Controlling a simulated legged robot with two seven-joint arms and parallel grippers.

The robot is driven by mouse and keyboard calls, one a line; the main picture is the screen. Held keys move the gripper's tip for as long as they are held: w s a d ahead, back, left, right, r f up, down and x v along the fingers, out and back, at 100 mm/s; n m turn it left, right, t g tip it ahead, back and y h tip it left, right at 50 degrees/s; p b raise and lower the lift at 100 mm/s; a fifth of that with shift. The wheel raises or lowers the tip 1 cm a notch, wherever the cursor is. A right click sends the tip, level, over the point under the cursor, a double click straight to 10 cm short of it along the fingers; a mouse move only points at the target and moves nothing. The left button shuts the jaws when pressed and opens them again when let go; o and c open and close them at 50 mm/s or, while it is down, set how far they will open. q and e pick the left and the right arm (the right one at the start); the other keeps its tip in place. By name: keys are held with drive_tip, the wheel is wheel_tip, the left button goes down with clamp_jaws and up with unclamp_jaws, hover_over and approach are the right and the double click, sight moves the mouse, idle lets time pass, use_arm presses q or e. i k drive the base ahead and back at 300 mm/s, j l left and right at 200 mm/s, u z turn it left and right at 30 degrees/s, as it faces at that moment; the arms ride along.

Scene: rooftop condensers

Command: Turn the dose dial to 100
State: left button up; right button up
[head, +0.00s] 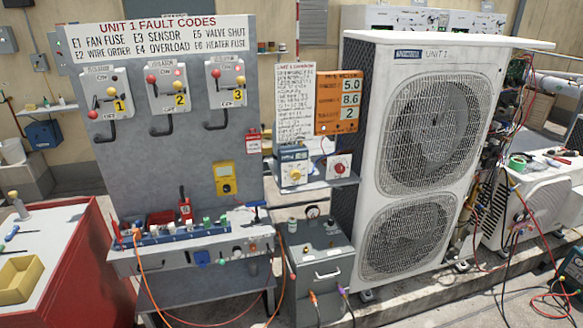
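A small box with a pale face and a yellow round knob (295,174) stands on the shelf left of the large condenser; it looks like the dose dial. Its scale marks are too small to read, so I cannot tell its setting. A second box with a red knob (339,168) stands to its right on the same shelf. Neither of my grippers shows in the head view, and nothing touches either knob.
An orange board (339,102) and a white text sheet (294,104) stand above the shelf. The condenser (425,140) is close on the right. The grey fault panel (170,130) is on the left. A grey box (321,270) stands below.

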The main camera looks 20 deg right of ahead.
sight(295, 175)
drive_tip(key=i+l, duration=0.15)
drive_tip(key=i, duration=0.35)
drive_tip(key=i+l, duration=0.15)
drive_tip(key=i, duration=0.35)
drive_tip(key=z, duration=0.05)
